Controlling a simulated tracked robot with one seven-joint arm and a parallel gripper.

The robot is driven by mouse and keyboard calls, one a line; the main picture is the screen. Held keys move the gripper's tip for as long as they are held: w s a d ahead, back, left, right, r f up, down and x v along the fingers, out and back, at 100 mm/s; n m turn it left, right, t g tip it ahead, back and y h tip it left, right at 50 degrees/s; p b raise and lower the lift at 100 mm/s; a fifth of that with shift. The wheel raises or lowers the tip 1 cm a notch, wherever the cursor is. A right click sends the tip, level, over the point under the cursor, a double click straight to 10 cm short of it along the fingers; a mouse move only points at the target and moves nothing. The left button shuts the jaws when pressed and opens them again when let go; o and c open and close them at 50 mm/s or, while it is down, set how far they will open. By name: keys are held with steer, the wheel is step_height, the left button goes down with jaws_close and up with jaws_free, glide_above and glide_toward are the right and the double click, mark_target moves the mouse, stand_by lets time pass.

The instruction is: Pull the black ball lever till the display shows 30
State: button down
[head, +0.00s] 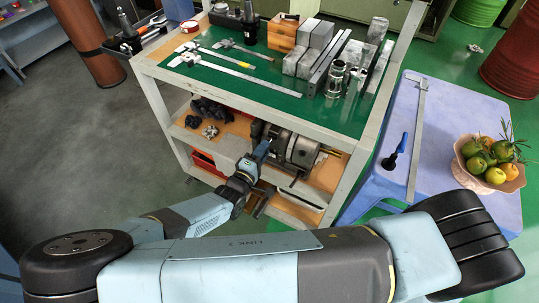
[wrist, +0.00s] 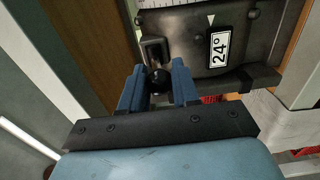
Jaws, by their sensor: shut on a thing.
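The black ball lever (wrist: 157,80) shows in the wrist view, in front of a slot in a dark housing (wrist: 200,20). My gripper (wrist: 158,75) is shut on the ball, with one blue finger on each side. The display (wrist: 219,47) is a white plate to the right of the lever, turned on its side, and reads 24°. In the head view my gripper (head: 263,148) reaches the machine (head: 292,147) on the cart's middle shelf; the lever itself is hidden there.
The cart (head: 335,115) has a green top with calipers (head: 235,72) and metal blocks (head: 315,38). Its white post (head: 370,140) stands right of the machine. A purple table (head: 440,110) with a fruit bowl (head: 485,165) stands at right. Grey floor at left is free.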

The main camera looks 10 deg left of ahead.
steer(key=shift+f, duration=0.2)
steer(key=shift+w+d+f, duration=0.1)
steer(key=shift+d+f, duration=0.05)
steer(key=shift+f, duration=0.5)
steer(key=shift+r, duration=0.1)
stand_by(0.4)
